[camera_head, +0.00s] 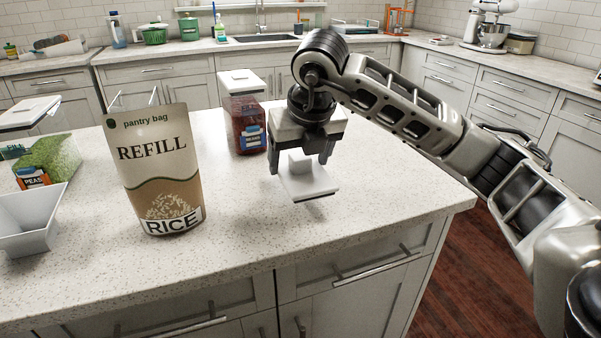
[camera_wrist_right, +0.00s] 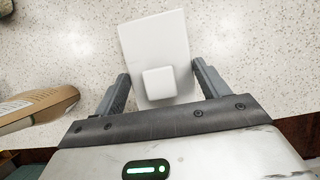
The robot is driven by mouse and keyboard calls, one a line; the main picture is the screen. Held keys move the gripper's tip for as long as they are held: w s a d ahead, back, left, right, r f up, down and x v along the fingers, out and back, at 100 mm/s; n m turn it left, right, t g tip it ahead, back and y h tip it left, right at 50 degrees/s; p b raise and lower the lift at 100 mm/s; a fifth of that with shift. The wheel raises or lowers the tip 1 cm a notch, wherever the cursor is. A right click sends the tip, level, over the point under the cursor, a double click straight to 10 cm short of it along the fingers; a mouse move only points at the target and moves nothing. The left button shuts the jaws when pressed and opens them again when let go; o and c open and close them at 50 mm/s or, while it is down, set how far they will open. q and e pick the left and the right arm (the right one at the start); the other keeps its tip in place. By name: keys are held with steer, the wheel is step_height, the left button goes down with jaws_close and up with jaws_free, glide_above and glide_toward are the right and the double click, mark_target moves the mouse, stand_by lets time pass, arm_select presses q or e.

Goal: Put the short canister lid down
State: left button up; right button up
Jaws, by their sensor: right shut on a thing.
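The short canister lid, a white square plate with a raised block-shaped knob (camera_head: 308,183), is held by my right gripper (camera_head: 300,160) over the front right part of the counter. In the right wrist view the lid (camera_wrist_right: 150,42) lies between the two fingers of the right gripper (camera_wrist_right: 160,85), with its knob toward the palm. The lid is about level. I cannot tell whether its underside touches the counter or hangs just above it. My left gripper is not in view.
A rice refill bag (camera_head: 160,170) stands left of the lid. A canister of red beans (camera_head: 246,124) with a white lid stands behind it. A peas canister (camera_head: 55,162) and a white open funnel or tray (camera_head: 28,228) are at far left. Bare counter (camera_head: 400,180) lies to the right.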

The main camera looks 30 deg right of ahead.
mark_target(301, 173)
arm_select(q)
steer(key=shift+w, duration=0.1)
arm_select(e)
steer(key=shift+w+d+f, duration=0.1)
steer(key=shift+d+f, duration=0.05)
steer(key=shift+f, duration=1.55)
steer(key=shift+f, duration=0.15)
steer(key=o, duration=1)
steer(key=v, duration=1.1)
steer(key=shift+r+p, duration=0.3)
steer(key=shift+p, duration=0.05)
steer(key=shift+r, duration=0.35)
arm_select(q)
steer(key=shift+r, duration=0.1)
